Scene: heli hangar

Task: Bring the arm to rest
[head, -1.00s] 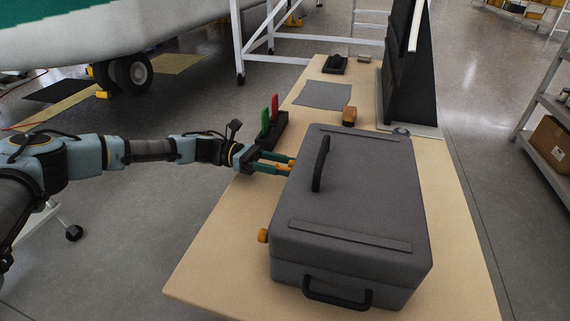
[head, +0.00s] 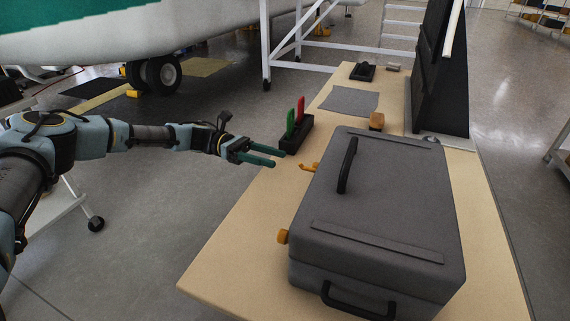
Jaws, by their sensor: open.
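My gripper (head: 277,156) is open and empty in the head view. It hangs over the left edge of the wooden table, just left of the grey case. My arm reaches in from the left, nearly level. The grey case (head: 375,205) is closed and lies on the table (head: 235,258). An orange latch (head: 310,168) shows on its left side, a short gap to the right of my fingertips. A second orange latch (head: 283,237) sits nearer the front.
A black holder (head: 300,137) with a green and a red upright tag stands close behind my gripper. A grey mat (head: 350,100), a wooden block (head: 377,121) and a black panel (head: 432,80) are farther back. The floor left of the table is open.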

